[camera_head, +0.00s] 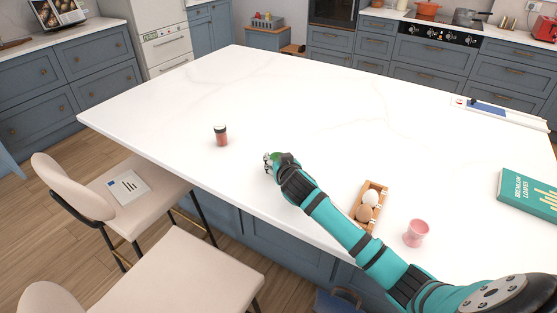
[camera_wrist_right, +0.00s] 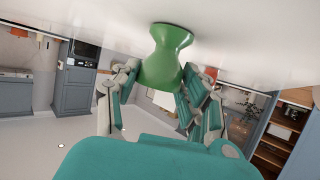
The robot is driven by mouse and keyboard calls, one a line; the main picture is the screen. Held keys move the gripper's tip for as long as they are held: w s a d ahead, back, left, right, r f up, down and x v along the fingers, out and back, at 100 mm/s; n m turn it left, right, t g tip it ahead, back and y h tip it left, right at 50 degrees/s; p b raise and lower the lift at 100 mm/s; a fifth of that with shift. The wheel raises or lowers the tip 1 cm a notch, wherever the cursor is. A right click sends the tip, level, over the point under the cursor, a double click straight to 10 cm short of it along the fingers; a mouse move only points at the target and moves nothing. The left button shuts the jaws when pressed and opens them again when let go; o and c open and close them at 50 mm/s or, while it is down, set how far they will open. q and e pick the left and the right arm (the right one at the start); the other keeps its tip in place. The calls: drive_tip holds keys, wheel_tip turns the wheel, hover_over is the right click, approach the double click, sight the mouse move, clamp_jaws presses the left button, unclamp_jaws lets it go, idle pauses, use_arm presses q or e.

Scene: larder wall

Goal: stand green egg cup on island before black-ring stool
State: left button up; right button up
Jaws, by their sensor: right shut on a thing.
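My right gripper (camera_head: 272,162) is shut on the green egg cup (camera_head: 284,158) over the island (camera_head: 330,110), near its stool-side edge. In the right wrist view my fingers (camera_wrist_right: 165,90) lie on both sides of the egg cup (camera_wrist_right: 165,55). That view is upside down; the cup is upright, its foot at or very close to the white top. Contact is hard to tell. Cream stools stand along the left edge: one (camera_head: 95,165) with a booklet on its seat, another (camera_head: 190,270) nearer me. Which has a black ring I cannot tell. My left gripper is out of view.
A wooden egg tray (camera_head: 382,190), a pink egg cup (camera_head: 416,232) and a green book (camera_head: 530,193) are to the right. The island's middle is clear.

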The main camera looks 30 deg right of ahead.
drive_tip(key=shift+f, duration=0.15)
drive_tip(key=o, duration=1.2)
drive_tip(key=b+v, duration=0.1)
drive_tip(key=v, duration=1.1)
drive_tip(key=shift+a, duration=0.1)
